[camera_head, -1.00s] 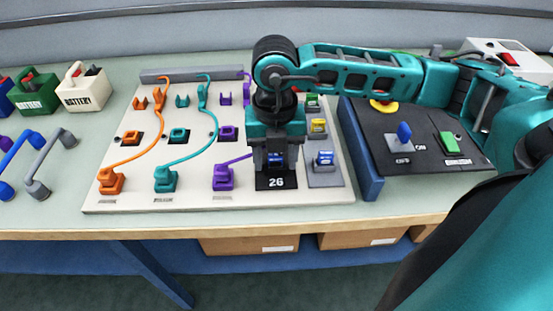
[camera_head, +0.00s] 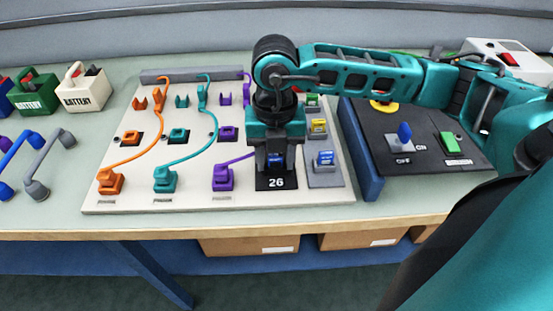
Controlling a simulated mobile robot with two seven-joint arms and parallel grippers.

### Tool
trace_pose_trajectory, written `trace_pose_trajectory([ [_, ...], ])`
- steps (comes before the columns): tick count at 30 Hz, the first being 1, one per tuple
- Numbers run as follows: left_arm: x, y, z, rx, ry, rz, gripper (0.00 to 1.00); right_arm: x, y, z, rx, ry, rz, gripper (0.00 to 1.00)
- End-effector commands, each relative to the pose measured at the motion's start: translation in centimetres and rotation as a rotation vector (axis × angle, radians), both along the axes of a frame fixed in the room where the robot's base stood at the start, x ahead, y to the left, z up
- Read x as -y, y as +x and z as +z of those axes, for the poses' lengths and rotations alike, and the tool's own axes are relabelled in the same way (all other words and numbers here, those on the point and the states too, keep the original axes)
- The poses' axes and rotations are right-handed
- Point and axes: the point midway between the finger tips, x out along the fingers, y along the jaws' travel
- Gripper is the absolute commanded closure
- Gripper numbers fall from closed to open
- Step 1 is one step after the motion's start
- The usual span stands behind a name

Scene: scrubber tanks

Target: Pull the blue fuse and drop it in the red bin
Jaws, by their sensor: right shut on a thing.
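My right gripper (camera_head: 275,165) points down at the front right of the white board, over the black block marked 26. It is shut on a blue fuse (camera_head: 276,159) that shows between its fingers. The fuse is at or just above the block (camera_head: 277,183); I cannot tell whether it is still seated. Another blue fuse (camera_head: 325,157) sits on a grey strip to the right, beside the gripper. I cannot make out a red bin. My left gripper is not in view.
The white board (camera_head: 140,200) carries orange, teal and purple plugs with cables. A yellow fuse (camera_head: 318,126) and a green one are behind the second blue fuse. A dark panel (camera_head: 428,160) with a switch and green button stands right. Batteries (camera_head: 82,90) stand at left.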

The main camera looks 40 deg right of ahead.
Motion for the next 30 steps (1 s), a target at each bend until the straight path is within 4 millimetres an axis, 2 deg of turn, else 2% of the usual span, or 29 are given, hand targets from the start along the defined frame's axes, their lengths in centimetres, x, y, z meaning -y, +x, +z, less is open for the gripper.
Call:
trace_pose_trajectory([
  [4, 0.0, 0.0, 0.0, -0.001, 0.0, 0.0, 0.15, 0.0, 0.0, 0.0, -0.001, -0.001, 0.0, 1.0],
  [5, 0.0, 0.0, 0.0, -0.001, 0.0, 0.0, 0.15, 0.0, 0.0, 0.0, -0.001, -0.001, 0.0, 0.53],
  [17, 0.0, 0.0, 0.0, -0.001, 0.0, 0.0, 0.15, 0.0, 0.0, 0.0, 0.0, 0.0, 0.0, 0.15],
  [25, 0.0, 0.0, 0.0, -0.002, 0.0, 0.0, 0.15, 0.0, 0.0, 0.2, 0.001, -0.001, 0.0, 0.15],
  [30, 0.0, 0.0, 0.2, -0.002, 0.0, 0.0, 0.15, 0.0, 0.1, 2.2, 0.004, 0.001, -0.001, 0.15],
])
